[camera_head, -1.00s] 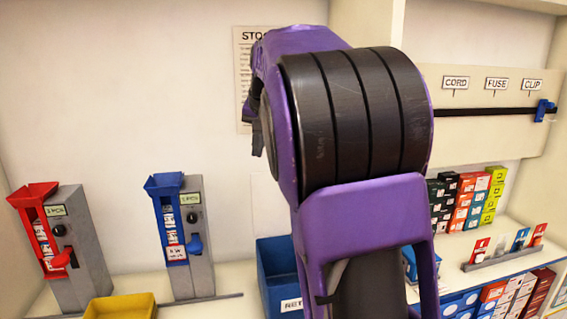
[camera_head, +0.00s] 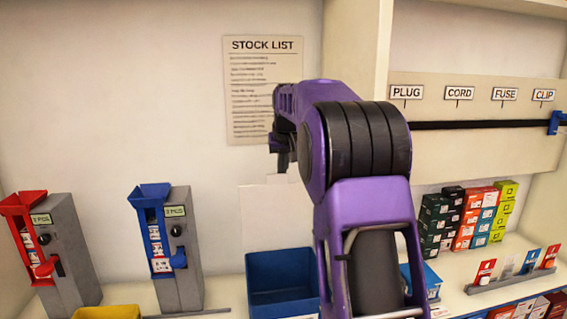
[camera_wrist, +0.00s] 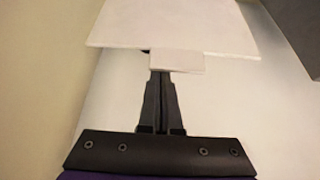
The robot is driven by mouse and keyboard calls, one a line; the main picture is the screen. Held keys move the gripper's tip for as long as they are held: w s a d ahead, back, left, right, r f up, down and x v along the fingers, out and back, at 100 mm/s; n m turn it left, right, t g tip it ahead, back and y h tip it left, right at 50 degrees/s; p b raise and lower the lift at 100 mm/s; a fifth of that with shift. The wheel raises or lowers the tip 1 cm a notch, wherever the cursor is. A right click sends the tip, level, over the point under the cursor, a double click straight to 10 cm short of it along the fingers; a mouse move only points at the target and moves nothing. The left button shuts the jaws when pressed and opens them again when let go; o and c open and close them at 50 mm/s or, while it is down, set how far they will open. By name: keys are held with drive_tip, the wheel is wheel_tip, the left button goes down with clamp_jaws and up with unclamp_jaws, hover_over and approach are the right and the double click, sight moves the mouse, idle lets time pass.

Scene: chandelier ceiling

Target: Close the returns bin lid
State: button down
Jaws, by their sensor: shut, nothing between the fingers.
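The returns bin (camera_head: 262,276) is the blue open-topped box at the bottom middle of the head view. Its lid (camera_head: 262,218) appears as a pale panel standing up behind the bin, so the bin is open. My gripper (camera_head: 283,158) is above the bin, in front of the wall, partly hidden by my arm. In the wrist view my gripper (camera_wrist: 160,76) is shut and empty. Its tips are at the lower edge of a small tab on a pale panel (camera_wrist: 190,25), likely the lid. I cannot tell whether they touch it.
A red dispenser (camera_head: 68,262) and a blue dispenser (camera_head: 182,245) stand to the left, with a yellow tray (camera_head: 108,312) in front. Stacked boxes (camera_head: 470,215) and a small card rack (camera_head: 515,277) are on the right. A stock list (camera_head: 262,90) hangs on the wall.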

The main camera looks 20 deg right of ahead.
drive_tip(key=shift+x, duration=2.3)
drive_tip(key=shift+s+f+b, duration=0.1)
drive_tip(key=shift+s+b, duration=0.05)
drive_tip(key=shift+b, duration=0.3)
